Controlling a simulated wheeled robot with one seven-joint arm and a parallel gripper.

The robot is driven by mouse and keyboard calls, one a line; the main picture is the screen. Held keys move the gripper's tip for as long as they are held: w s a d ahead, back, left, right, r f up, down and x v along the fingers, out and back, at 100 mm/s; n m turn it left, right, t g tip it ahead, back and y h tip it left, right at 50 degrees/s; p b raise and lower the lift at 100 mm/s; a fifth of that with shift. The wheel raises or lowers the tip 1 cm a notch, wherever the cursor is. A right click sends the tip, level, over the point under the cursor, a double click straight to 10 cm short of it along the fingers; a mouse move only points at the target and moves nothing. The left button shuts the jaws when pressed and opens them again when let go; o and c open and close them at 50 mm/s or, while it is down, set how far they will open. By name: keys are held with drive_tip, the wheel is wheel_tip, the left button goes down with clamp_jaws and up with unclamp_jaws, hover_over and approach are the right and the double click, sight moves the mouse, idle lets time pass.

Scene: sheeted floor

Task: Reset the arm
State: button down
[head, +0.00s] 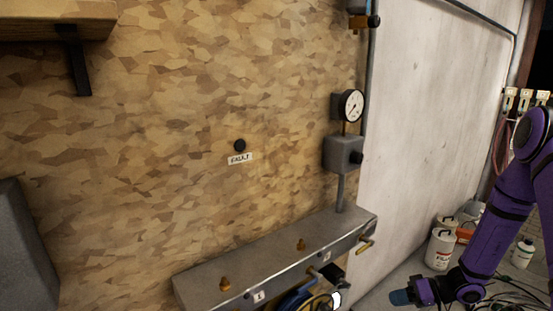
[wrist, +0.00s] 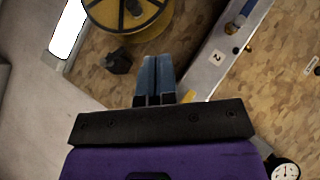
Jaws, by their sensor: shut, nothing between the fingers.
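My purple arm reaches in from the right of the head view, bent and pointing down and left. My gripper (head: 401,297) is at the lower right there, with its blue fingertips to the left over the floor. It is clear of the metal box (head: 270,255). In the wrist view, the two blue fingers of my gripper (wrist: 157,62) lie side by side, shut with nothing held. The metal box (wrist: 218,58) with a "2" label is to the right of the fingers in that view.
A gauge (head: 351,105) stands above a grey box (head: 343,153) on the chipboard wall. A black knob (head: 240,145) sits above a "FAULT" label (head: 240,159). White containers (head: 440,249) stand on the floor behind my arm. A yellow reel (wrist: 125,14) and black block (wrist: 118,61) show in the wrist view.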

drive_tip(key=s+a+r+n+g+h, duration=0.1)
drive_tip(key=s+a+r+g+h, duration=0.15)
drive_tip(key=r, duration=1.05)
drive_tip(key=s+a+r+g+h, duration=0.1)
drive_tip(key=s+a+r+h, duration=0.2)
drive_tip(key=r, duration=1)
drive_tip(key=s+d+r+m+t+h, duration=0.2)
drive_tip(key=s+r+m+t+h, duration=0.2)
drive_tip(key=s+r, duration=1.2)
drive_tip(key=shift+s+r+t+h, duration=0.4)
drive_tip(key=shift+s+t+h, duration=0.55)
drive_tip(key=shift+s+h, duration=0.7)
drive_tip(key=shift+s+y, duration=0.25)
drive_tip(key=shift+y, duration=0.05)
